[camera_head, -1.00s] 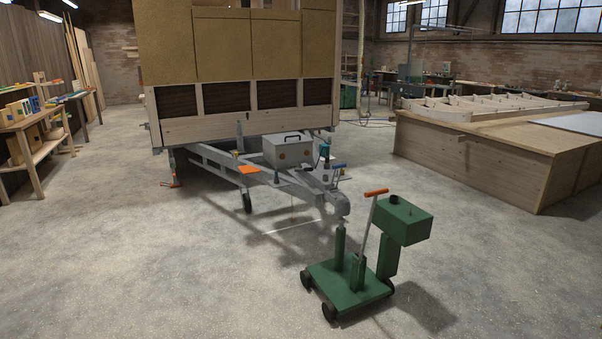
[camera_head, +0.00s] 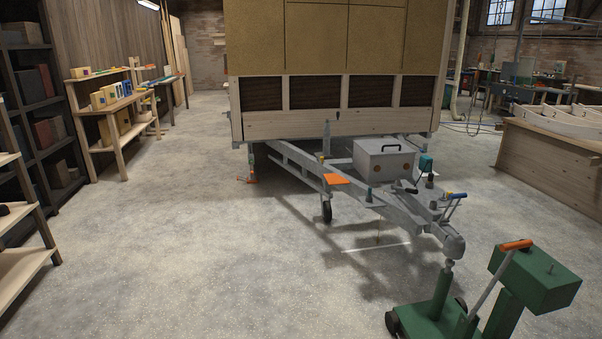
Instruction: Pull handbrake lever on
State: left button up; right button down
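The hut trailer (camera_head: 330,125) stands ahead, its grey A-frame drawbar (camera_head: 400,213) pointing toward me and to the right. Near the coupling head (camera_head: 453,243), a lever with a blue grip (camera_head: 455,197) slants up to the right. A short black handle (camera_head: 405,186) lies on the drawbar behind it. A small part with a teal top (camera_head: 426,163) stands beside the grey box (camera_head: 384,160). I cannot tell for certain which of these is the handbrake lever. Neither of my grippers is in view.
A green trolley (camera_head: 430,318) with an orange-handled bar (camera_head: 515,246) stands under the coupling at lower right. A wooden workbench (camera_head: 552,170) is at right. Shelves (camera_head: 35,110) and a low wooden bench (camera_head: 118,115) line the left.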

aim_at(415, 191)
jog(key=i+j, duration=0.1)
jog(key=i, duration=1.8)
jog(key=i+j+z, duration=0.1)
jog(key=i+z, duration=0.2)
jog(key=i, duration=0.2)
jog(key=i+j+z, duration=0.25)
jog(key=i, duration=0.3)
